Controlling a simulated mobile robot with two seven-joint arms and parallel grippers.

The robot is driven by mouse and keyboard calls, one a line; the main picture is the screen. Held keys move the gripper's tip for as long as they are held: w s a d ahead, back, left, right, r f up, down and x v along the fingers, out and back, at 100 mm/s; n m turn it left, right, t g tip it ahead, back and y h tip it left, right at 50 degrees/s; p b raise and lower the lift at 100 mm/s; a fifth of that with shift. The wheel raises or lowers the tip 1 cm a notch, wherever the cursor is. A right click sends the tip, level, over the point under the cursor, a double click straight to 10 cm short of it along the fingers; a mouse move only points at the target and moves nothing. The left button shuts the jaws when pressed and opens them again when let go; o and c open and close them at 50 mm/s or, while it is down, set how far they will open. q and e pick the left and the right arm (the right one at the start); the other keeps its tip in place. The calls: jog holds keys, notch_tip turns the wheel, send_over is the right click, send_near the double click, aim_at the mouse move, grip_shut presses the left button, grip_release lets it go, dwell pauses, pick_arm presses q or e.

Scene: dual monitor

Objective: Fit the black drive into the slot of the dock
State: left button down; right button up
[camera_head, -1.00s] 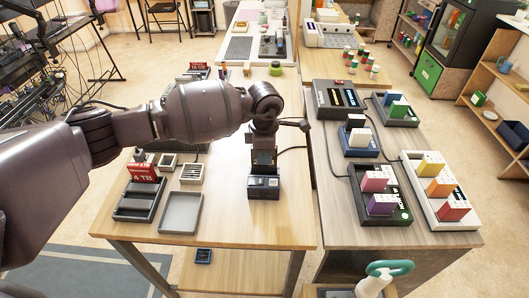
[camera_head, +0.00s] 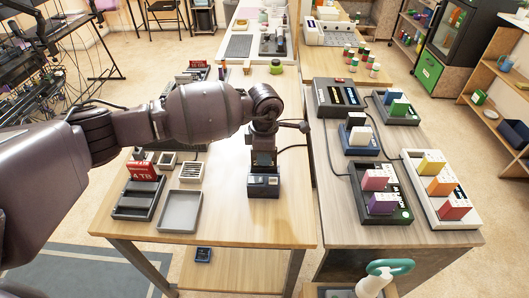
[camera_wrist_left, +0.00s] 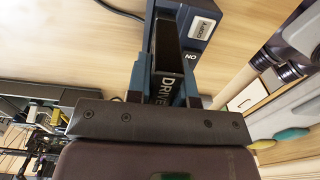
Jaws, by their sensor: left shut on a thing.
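The dock (camera_head: 264,187) is a small dark blue block with light labels on its front face, standing on the wooden table. In the left wrist view the dock (camera_wrist_left: 192,22) shows a white label and the letters "NO". My left gripper (camera_head: 263,160) is directly above the dock, pointing down. In the left wrist view, my left gripper (camera_wrist_left: 168,80) is shut on the black drive (camera_wrist_left: 166,62), which carries the word "DRIVE". The drive's far end is at the dock. I cannot tell how deep it sits in the slot. My right gripper is not in view.
An empty grey tray (camera_head: 180,212) and a black rack (camera_head: 137,199) with a red "4 TB" sign (camera_head: 143,171) stand left of the dock. A second table at right carries docks with coloured blocks (camera_head: 381,203). Bare wood lies in front of the dock.

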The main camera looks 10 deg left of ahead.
pick_arm(q)
jog(key=shift+f+b, duration=0.3)
jog(key=shift+f, duration=0.55)
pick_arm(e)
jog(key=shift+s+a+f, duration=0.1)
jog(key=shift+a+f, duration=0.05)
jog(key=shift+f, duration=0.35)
pick_arm(q)
jog(key=shift+f, duration=0.6)
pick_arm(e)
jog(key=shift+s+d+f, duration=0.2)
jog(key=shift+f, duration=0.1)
